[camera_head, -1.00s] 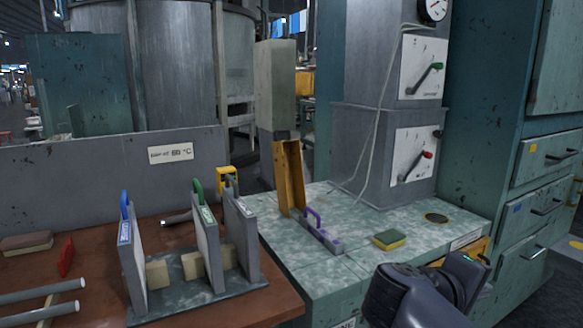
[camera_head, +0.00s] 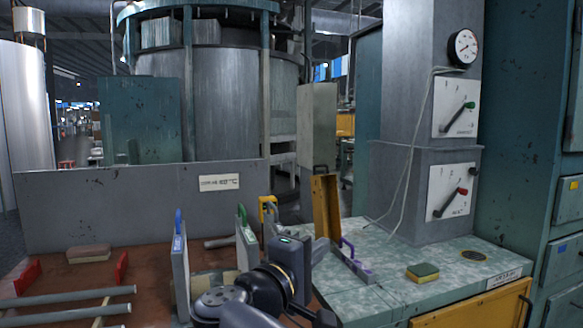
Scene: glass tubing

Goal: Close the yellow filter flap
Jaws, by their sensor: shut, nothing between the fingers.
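A yellow flap-like panel (camera_head: 470,307) with a dark handle shows at the lower right, in the front of the green-topped counter below a small label. The bottom of the frame cuts it off, and I cannot tell how far open it stands. My gripper (camera_head: 318,252) is at the lower middle, well left of that panel and apart from it. It is shut and empty; my own wrist partly hides its fingers.
An ochre trough (camera_head: 326,212) stands upright on the counter (camera_head: 395,262), beside a purple-handled block (camera_head: 355,265). A yellow-green sponge (camera_head: 422,272) lies to the right. Grey plates (camera_head: 180,275) stand on the brown table behind my arm. A grey column (camera_head: 425,110) rises behind the counter.

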